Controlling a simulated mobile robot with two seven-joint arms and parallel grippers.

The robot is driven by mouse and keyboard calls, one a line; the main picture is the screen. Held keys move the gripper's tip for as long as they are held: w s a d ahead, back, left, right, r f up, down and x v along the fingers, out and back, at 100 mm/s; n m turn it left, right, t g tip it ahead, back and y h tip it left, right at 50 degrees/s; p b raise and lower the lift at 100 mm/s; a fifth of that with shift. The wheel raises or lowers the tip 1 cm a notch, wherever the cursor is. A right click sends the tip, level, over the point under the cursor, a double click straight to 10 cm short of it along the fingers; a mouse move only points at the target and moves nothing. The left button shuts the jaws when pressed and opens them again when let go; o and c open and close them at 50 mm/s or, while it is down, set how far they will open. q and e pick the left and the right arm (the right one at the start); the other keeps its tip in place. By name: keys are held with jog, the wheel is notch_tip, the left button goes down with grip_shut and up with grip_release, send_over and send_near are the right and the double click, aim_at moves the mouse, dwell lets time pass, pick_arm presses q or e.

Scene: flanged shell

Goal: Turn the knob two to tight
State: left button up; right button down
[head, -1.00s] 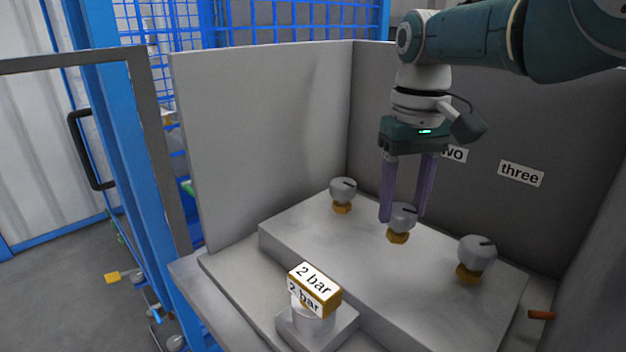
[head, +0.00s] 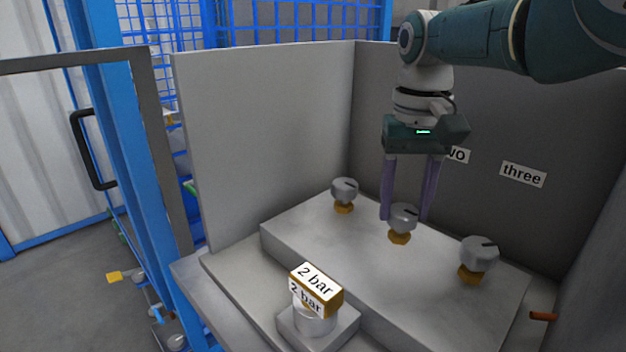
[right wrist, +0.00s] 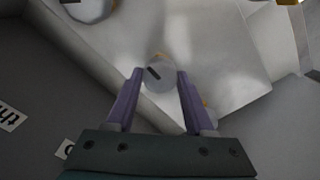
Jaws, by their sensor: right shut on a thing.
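The middle knob (head: 403,217), grey with a dark mark on top and a brass base, stands on the light grey block below the partly covered "two" label (head: 459,155). My right gripper (head: 404,218) points down from above with its purple fingers on either side of this knob, shut on it. In the right wrist view the knob (right wrist: 160,76) sits between the fingertips, its dark mark slanting. My left gripper is not in view.
Another knob (head: 344,189) stands to the left and a third knob (head: 479,254) to the right, below the "three" label (head: 523,174). A "2 bar" block (head: 316,288) sits in front on a pedestal. Grey panels (head: 265,140) enclose the left and back.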

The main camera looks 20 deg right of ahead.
aim_at(404, 209)
jog(key=shift+c, duration=1.4)
grip_release()
notch_tip(404, 209, up, 9)
jog(key=p, duration=0.7)
jog(key=shift+f, duration=0.2)
jog(key=shift+r, duration=0.65)
